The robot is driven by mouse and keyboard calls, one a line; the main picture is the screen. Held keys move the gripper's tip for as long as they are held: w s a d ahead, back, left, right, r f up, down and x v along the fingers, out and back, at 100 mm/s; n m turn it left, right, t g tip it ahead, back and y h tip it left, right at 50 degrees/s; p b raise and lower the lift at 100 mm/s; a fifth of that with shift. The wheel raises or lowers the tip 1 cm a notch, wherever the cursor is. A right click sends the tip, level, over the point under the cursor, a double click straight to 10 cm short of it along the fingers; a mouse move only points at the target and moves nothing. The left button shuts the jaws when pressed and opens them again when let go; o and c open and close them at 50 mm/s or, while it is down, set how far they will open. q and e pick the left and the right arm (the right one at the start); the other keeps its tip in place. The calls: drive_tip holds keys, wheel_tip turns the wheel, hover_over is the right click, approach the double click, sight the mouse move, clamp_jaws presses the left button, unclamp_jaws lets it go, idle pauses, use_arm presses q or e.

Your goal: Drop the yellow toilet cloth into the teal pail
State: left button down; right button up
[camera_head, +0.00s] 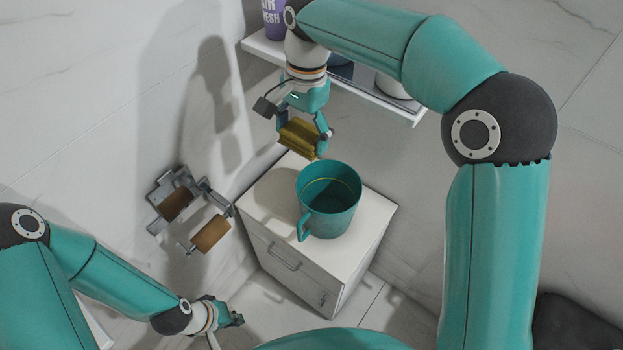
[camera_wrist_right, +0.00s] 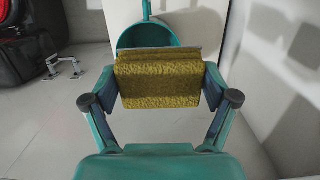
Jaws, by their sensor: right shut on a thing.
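The yellow cloth (camera_head: 298,138) is a folded block held in my right gripper (camera_head: 303,126), above the back left of the pail in the head view. In the right wrist view the cloth (camera_wrist_right: 158,80) sits between the two fingers of my right gripper (camera_wrist_right: 160,100). The teal pail (camera_head: 329,200) stands upright on the white cabinet, its handle towards the front left. In the right wrist view the pail (camera_wrist_right: 146,36) is partly hidden behind the cloth. My left gripper (camera_head: 234,318) is low at the left, away from the pail; its finger opening is too small to tell.
The white cabinet (camera_head: 360,245) has clear top space around the pail. Wall holders with brown rolls (camera_head: 211,233) are at the left. A white shelf (camera_head: 262,45) behind my right arm carries a purple can (camera_head: 273,18) and other items.

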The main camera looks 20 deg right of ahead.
sight(303, 200)
wheel_tip(303, 200, down, 18)
drive_tip(key=shift+w+r, duration=0.1)
drive_tip(key=shift+r, duration=0.1)
idle(0.4)
drive_tip(key=shift+f+b, duration=0.35)
drive_tip(key=shift+f, duration=0.1)
drive_tip(key=o, duration=0.8)
drive_tip(key=shift+r, duration=0.15)
